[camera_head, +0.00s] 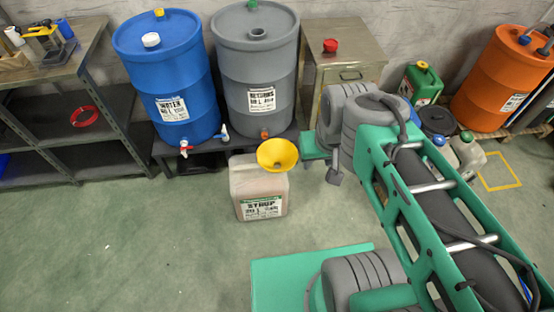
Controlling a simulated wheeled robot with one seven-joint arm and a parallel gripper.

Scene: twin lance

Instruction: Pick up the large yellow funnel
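The large yellow funnel (278,155) sits on top of a pale jerrycan labelled syrup (258,190), at the middle of the head view. Its wide mouth faces up and its spout is hidden. The jerrycan stands upright on the green floor in front of the grey barrel. My gripper is not clearly visible. My green and grey arm fills the right side of the view, and its far end lies right of the funnel, apart from it.
A blue barrel (165,80) and a grey barrel (256,75) stand on a low dark stand behind the jerrycan. A metal cabinet (345,62) is behind my arm. A dark shelf unit (45,120) is at left. The floor (150,245) at front left is clear.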

